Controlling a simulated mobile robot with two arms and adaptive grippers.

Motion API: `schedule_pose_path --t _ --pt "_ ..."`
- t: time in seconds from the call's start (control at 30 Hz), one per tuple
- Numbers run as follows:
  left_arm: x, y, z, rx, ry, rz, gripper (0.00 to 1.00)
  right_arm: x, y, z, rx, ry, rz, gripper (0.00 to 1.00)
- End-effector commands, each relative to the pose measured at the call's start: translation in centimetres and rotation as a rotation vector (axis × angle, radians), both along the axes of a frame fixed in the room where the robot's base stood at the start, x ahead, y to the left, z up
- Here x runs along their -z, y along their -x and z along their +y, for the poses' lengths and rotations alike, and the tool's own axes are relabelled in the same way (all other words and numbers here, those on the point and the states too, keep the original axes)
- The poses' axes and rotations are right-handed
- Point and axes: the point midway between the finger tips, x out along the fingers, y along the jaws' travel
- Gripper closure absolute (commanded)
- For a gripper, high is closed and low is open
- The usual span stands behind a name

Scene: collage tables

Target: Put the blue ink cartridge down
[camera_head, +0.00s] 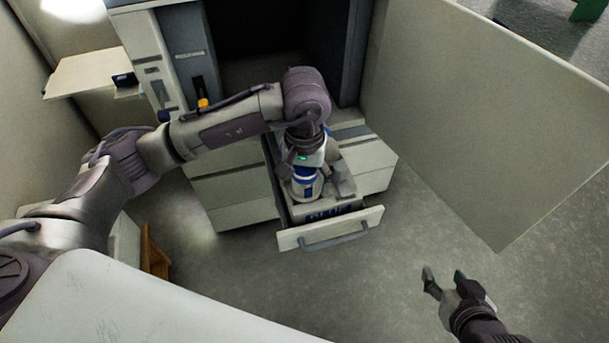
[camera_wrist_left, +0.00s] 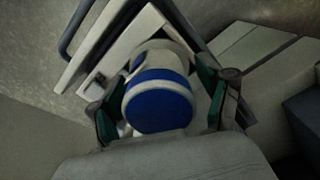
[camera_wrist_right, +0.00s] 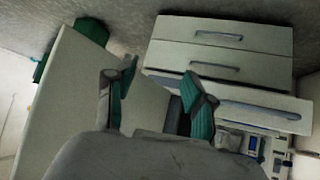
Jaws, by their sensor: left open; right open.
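The blue ink cartridge (camera_head: 306,189), white with blue bands, stands in the pulled-out drawer (camera_head: 300,238). Its blue end fills the middle of the left wrist view (camera_wrist_left: 160,103). My left gripper (camera_head: 305,175) reaches down over it from above. The jaws are open, with one green-padded finger on each side of the cartridge; I cannot tell whether either pad touches it. The cartridge's base is hidden. My right gripper (camera_head: 444,276) is open and empty above the floor, right of the drawer; its fingers also show in the right wrist view (camera_wrist_right: 153,98).
The drawer belongs to a large grey-white machine (camera_head: 235,190) with more drawers and a dark open bay (camera_head: 275,35). Lettering (camera_head: 335,212) shows inside the drawer front. A big pale panel (camera_head: 490,100) stands at the right. The floor (camera_head: 400,230) between drawer and panel is clear.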

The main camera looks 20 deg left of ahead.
Motion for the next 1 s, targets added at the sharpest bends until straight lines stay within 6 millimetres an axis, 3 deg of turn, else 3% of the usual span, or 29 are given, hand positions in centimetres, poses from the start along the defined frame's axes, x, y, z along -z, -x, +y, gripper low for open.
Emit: schedule_pose_path --t 0.1,0.2,0.5,0.67,0.8,1.0 --pt "-0.2 0.0 0.0 0.0 0.0 0.0 0.22 0.1 0.3 -0.1 0.0 0.004 0.019 0.46" --pt "-0.4 0.0 0.0 0.0 0.0 0.001 0.22 1.1 1.8 -0.5 0.007 0.019 0.103 0.46" --pt "-7.6 -0.1 0.0 0.0 0.0 -0.005 0.22 3.2 7.3 -2.4 0.031 0.082 0.394 0.46" --pt "-10.4 -0.1 0.0 0.0 0.001 -0.003 0.22 3.7 9.9 -3.1 0.041 0.107 0.517 0.46" --pt "-11.8 -0.1 0.0 0.0 0.001 -0.001 0.22 3.4 9.8 -3.1 0.04 0.107 0.512 0.46" --pt "-12.3 0.0 0.0 -0.001 0.001 0.0 0.22 3.4 9.7 -3.1 0.04 0.106 0.511 0.46"
